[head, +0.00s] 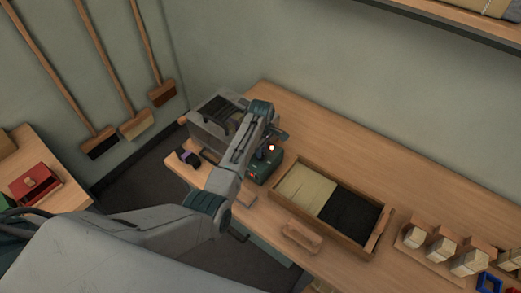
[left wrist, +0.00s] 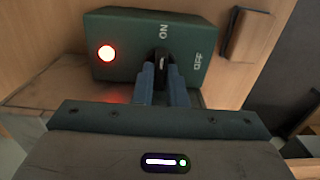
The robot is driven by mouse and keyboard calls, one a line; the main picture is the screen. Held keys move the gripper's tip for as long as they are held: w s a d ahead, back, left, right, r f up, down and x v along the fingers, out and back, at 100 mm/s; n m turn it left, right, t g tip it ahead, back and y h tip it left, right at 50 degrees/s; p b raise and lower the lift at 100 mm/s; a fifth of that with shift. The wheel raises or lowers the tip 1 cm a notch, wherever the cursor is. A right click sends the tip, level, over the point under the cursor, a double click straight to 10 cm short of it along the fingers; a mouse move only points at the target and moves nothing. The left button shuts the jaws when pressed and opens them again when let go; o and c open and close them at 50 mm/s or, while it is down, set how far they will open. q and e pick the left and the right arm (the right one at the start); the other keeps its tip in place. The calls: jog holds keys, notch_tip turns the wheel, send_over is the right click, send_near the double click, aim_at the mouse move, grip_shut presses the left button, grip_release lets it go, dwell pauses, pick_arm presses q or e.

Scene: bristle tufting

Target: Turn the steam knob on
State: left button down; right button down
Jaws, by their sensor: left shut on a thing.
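The steam control is a dark green box (head: 263,168) on the wooden bench in the head view. The left wrist view shows its face (left wrist: 125,35) with the words ON and OFF and a lit red-white lamp (left wrist: 106,53). A black knob (left wrist: 161,58) sits on this face, its pointer toward the ON lettering. My left gripper (left wrist: 163,84) is shut on the knob, one finger on each side. In the head view the left arm reaches over the box and hides much of it. My right gripper is not in view.
A grey metal machine (head: 217,118) stands behind the box. To the right is a wooden tray (head: 283,207) with pale and black bristles. A wooden block (head: 302,237) lies in front of it. Brush blocks (head: 440,248) stand farther right. Brooms (head: 135,122) hang on the wall.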

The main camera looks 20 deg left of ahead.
pick_arm(q)
jog(key=c, duration=1.5)
grip_release()
jog(key=shift+w+r, duration=0.1)
jog(key=shift+r, duration=0.1)
jog(key=shift+o, duration=0.2)
jog(key=shift+d, duration=0.1)
jog(key=shift+r, duration=0.3)
notch_tip(320, 180, up, 10)
jog(key=b, duration=0.3)
jog(key=shift+r, duration=0.1)
